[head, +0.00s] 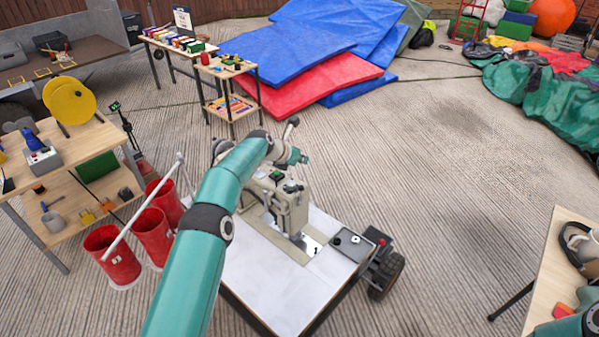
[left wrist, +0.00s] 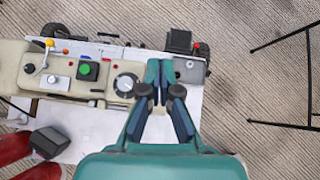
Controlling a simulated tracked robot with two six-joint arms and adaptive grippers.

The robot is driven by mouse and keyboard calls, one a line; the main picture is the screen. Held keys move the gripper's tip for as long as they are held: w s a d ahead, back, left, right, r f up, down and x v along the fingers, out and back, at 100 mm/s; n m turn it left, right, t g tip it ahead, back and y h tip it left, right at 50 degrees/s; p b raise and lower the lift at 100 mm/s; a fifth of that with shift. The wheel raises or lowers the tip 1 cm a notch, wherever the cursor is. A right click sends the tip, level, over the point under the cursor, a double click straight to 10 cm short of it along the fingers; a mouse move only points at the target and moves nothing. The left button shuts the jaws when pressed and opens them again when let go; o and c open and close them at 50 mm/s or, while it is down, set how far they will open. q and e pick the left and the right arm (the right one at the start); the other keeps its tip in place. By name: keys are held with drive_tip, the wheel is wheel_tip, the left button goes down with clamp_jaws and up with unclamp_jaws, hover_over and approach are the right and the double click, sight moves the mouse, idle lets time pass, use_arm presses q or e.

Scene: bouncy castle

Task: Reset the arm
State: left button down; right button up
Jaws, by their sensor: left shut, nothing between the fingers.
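My left arm comes in from the bottom of the head view and reaches over a white-topped cart (head: 270,280). My left gripper (head: 298,157) is at its far end, small and partly hidden by the wrist. In the left wrist view the gripper (left wrist: 159,70) has its fingertips together, with nothing between them. It overlaps the right end of a beige machine (head: 292,212), beside a round dial (left wrist: 125,84). A green button (left wrist: 85,68) is farther left on the machine. I cannot tell the gripper's height above it. A teal part of my right arm shows at the bottom right; its gripper is out of view.
Red buckets (head: 150,235) and a wooden shelf table (head: 85,150) stand left. Another table (head: 550,250) is at the right edge. Two small tables stand behind, near blue and red mats (head: 330,80).

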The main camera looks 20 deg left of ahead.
use_arm(q)
drive_tip(key=shift+w+r, duration=0.1)
drive_tip(key=shift+r, duration=0.3)
